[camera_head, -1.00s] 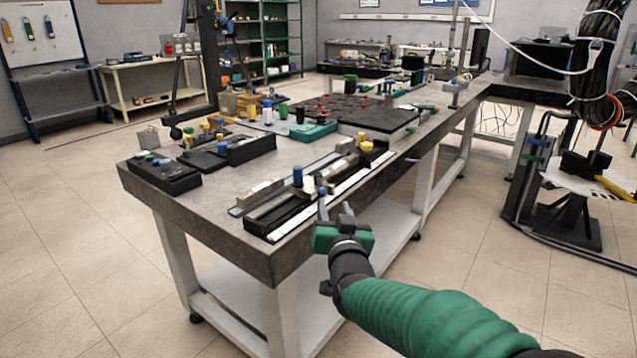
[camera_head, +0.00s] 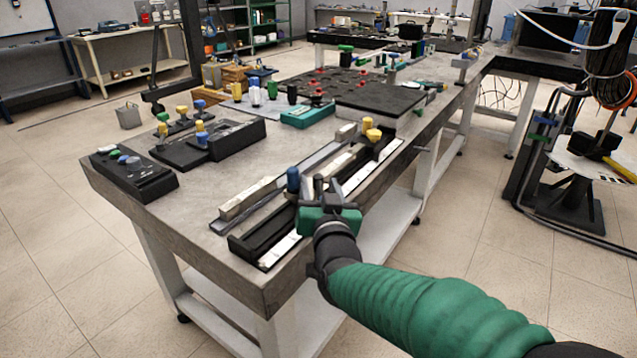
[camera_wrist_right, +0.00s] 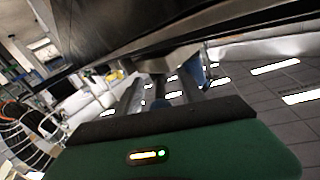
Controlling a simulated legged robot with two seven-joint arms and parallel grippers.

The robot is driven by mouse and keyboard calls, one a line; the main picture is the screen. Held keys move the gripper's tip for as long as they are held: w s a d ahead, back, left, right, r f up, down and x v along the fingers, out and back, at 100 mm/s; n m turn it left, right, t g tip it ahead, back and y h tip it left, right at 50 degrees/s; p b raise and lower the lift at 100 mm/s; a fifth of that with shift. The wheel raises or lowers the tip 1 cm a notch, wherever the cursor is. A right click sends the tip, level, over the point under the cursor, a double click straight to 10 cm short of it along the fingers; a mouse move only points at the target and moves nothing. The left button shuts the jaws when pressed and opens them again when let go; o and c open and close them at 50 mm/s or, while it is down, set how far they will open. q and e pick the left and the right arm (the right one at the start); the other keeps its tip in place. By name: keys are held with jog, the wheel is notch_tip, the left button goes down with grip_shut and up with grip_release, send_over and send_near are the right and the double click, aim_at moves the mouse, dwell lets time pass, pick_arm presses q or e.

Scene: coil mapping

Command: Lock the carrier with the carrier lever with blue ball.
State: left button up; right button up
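My right gripper (camera_head: 326,186) is over the near edge of the table, beside the black rail assembly (camera_head: 262,232). Its two fingers look apart with nothing clearly held between them. A blue upright knob (camera_head: 293,181) stands just left of the fingers; I cannot tell whether they touch. A small blue ball cannot be made out separately; the gripper may hide it. In the right wrist view the fingers (camera_wrist_right: 158,92) are apart, with a blue piece (camera_wrist_right: 199,73) by the right finger. Yellow knobs (camera_head: 372,132) stand farther along the rail. My left gripper is out of view.
Black boxes with coloured knobs (camera_head: 134,172) stand at the table's left end. A dark flat plate (camera_head: 380,104) and a teal case (camera_head: 307,116) lie behind the rail. The grey tabletop (camera_head: 205,205) is bare left of the rail.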

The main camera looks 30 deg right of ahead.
jog(key=shift+w+r, duration=0.1)
jog(key=shift+w, duration=0.15)
jog(key=c, duration=0.5)
jog(key=shift+d, duration=0.2)
jog(key=c, duration=0.5)
grip_shut()
jog(key=shift+s+a+f, duration=0.1)
jog(key=shift+f, duration=0.2)
